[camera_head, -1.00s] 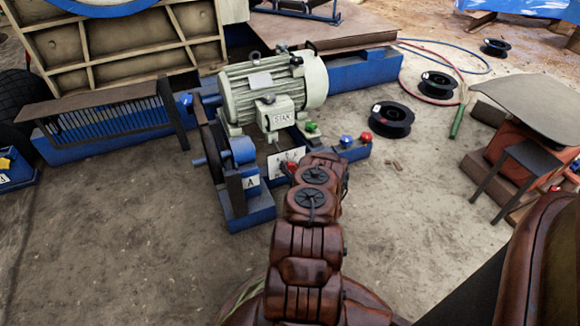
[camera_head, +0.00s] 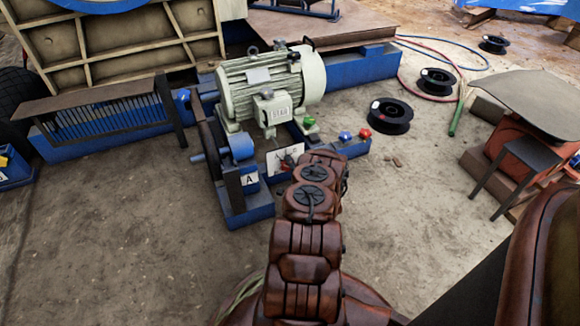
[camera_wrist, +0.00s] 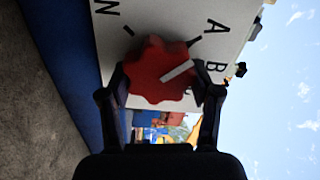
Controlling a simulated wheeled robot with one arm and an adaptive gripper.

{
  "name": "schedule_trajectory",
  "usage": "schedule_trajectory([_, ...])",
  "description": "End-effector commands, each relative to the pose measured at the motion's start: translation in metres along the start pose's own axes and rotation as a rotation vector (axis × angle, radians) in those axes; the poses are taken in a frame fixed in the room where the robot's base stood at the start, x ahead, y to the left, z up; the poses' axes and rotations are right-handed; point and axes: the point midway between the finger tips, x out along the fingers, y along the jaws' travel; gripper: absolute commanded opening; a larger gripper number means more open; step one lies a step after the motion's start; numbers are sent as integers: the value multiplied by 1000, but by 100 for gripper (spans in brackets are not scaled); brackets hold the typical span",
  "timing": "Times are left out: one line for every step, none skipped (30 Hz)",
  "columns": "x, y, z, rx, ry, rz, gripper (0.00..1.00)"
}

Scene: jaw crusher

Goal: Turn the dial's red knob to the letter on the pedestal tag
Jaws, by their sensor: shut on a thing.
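The red knob (camera_wrist: 160,72) fills the middle of the wrist view, on a white dial plate (camera_wrist: 165,18) with the letters N, A and B. Its white pointer line slants right and slightly up, between the A mark and the letter B. My gripper (camera_wrist: 160,90) has one finger on each side of the knob and is shut on it. In the head view, the dial plate (camera_head: 284,157) shows beyond my wrist, and the knob is mostly hidden. A white tag with the letter A (camera_head: 250,179) is on the blue pedestal (camera_head: 248,212).
A cream motor (camera_head: 270,85) stands behind the dial. Green, blue and red buttons (camera_head: 345,136) sit on a blue box to its right. Black cable reels (camera_head: 391,116) and a table (camera_head: 525,90) stand farther right. The floor at left is clear.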

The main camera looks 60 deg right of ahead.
Motion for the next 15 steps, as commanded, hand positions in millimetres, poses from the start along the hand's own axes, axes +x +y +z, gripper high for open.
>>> schedule_trajectory([0,2,1,20,-1,1,28])
schedule_trajectory([0,2,1,33,-1,1,28])
schedule_trajectory([0,2,1,47,-1,1,28])
schedule_trajectory([0,2,1,57,-1,1,28])
schedule_trajectory([0,2,1,66,-1,1,28])
schedule_trajectory([0,2,1,75,-1,1,28])
schedule_trajectory([0,2,1,82,-1,1,28])
schedule_trajectory([0,1,1,88,-1,1,28])
schedule_trajectory([0,1,1,94,-1,1,28])
schedule_trajectory([0,1,1,98,-1,1,28])
schedule_trajectory([0,1,1,100,-1,1,28])
schedule_trajectory([0,1,1,103,-1,1,28])
schedule_trajectory([0,1,1,104,-1,1,28])
schedule_trajectory([0,1,1,105,-1,1,28])
schedule_trajectory([0,1,1,106,-1,1,28])
